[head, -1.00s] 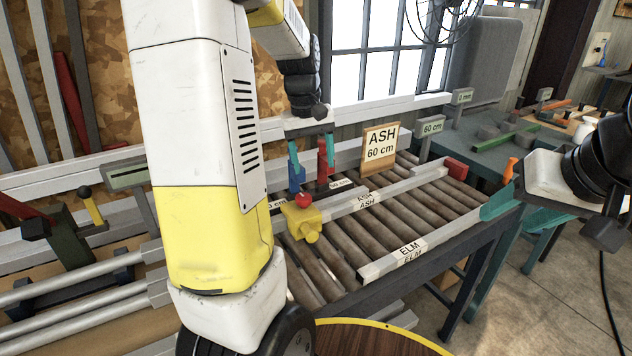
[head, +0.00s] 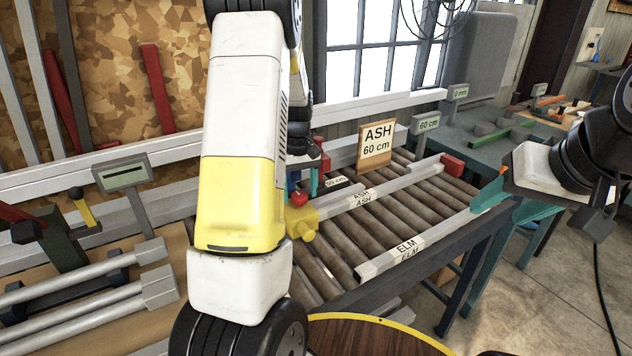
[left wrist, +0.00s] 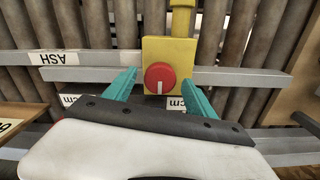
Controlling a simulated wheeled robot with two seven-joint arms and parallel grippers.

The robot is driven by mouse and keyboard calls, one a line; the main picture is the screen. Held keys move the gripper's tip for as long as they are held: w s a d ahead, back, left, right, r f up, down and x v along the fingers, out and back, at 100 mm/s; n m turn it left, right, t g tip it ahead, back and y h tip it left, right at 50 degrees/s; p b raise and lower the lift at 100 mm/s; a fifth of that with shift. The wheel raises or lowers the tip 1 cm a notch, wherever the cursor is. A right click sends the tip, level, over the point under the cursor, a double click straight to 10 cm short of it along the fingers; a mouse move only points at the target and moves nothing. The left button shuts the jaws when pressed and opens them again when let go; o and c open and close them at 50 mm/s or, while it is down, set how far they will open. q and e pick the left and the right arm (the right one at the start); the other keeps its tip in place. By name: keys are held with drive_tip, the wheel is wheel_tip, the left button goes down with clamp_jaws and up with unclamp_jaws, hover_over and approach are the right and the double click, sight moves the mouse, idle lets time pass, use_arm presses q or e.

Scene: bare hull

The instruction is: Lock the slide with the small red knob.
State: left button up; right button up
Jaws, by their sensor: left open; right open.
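The small red knob (head: 299,198) sits on the yellow slide block (head: 302,224) at the left of the roller table, partly behind my left arm. In the left wrist view the round knob (left wrist: 159,78) has a white mark pointing toward the gripper, on the face of the yellow block (left wrist: 168,52). My left gripper (left wrist: 160,92) is open, its teal fingertips on either side of the knob in that picture; contact cannot be told. In the head view my forearm hides most of it. My right gripper (head: 510,202) is open and empty at the table's right end.
A grey bar marked ASH (head: 405,182) and one marked ELM (head: 420,243) lie on the rollers. An ASH 60 cm sign (head: 376,147) stands behind. A red block (head: 452,165) is at the ASH bar's far end. A round wooden top (head: 370,340) is in front.

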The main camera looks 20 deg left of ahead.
use_arm(q)
drive_tip(key=shift+f, duration=0.1)
drive_tip(key=c, duration=1.4)
drive_tip(key=shift+m, duration=0.3)
drive_tip(key=m, duration=0.2)
drive_tip(key=shift+m, duration=2.4)
drive_tip(key=o, duration=1.4)
